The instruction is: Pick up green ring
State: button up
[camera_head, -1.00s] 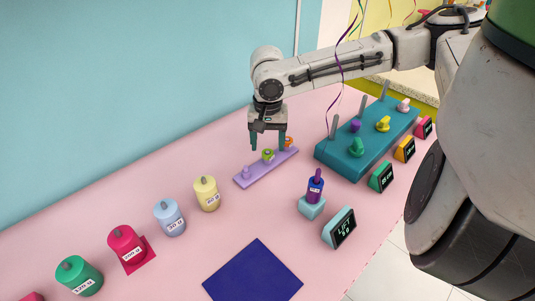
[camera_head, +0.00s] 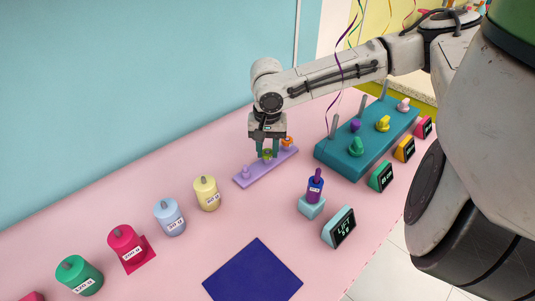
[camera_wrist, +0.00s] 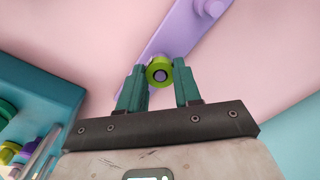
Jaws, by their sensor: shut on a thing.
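The green ring (camera_wrist: 159,71) sits around a purple peg on the light purple rack (camera_head: 249,178), at its middle position. In the head view the ring (camera_head: 267,155) is mostly hidden between the fingers. My gripper (camera_wrist: 160,82) is shut on the ring, with one teal finger on either side of it. In the head view my gripper (camera_head: 267,151) points straight down over the rack.
An orange ring (camera_head: 288,143) is on the rack's far end, close to my fingers. A bare purple peg (camera_head: 246,172) is at the near end. A teal block (camera_head: 335,163) with coloured pieces stands right. Labelled weights (camera_head: 207,194) stand left.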

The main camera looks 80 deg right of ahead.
jog(key=shift+c, duration=0.8)
jog(key=shift+r, duration=0.1)
jog(key=shift+r, duration=0.25)
notch_tip(320, 180, up, 2)
jog(key=s+a+r+p, duration=0.9)
jog(key=a+r+p, duration=0.1)
jog(key=p, duration=0.3)
jog(key=shift+s+r+p, duration=0.2)
jog(key=shift+p, duration=0.2)
jog(key=shift+a, duration=0.15)
